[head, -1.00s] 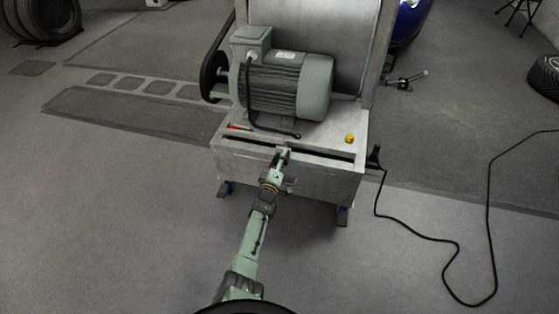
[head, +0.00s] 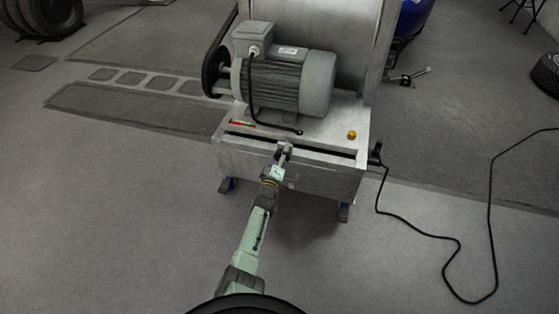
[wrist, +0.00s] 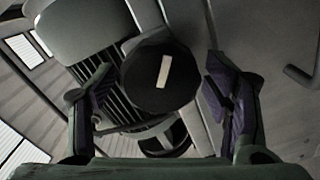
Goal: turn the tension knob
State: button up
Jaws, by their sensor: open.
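The tension knob, a round black knob with a white pointer mark (wrist: 163,72), shows in the wrist view between my gripper's two fingers. My gripper (wrist: 160,98) is open, with one finger left of the knob and one right. Gaps show on both sides in the picture, and I cannot tell how far away the knob is in depth. In the head view my gripper (head: 284,148) is at the front edge of the dynamometer (head: 325,180). I cannot make out the knob there.
A grey motor (head: 290,82) stands on the dynamometer above my gripper. A black cable end lies on the deck, with a red-green strip (head: 243,124) to the left and a yellow button (head: 351,135) to the right. A black cable (head: 400,231) runs over the floor at right.

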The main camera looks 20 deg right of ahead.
jog(key=shift+s+a+f, duration=0.1)
jog(key=shift+s+a, duration=0.3)
jog(key=shift+a, duration=0.05)
jog(key=v, duration=1)
jog(key=shift+s, duration=0.4)
jog(key=shift+a, duration=0.15)
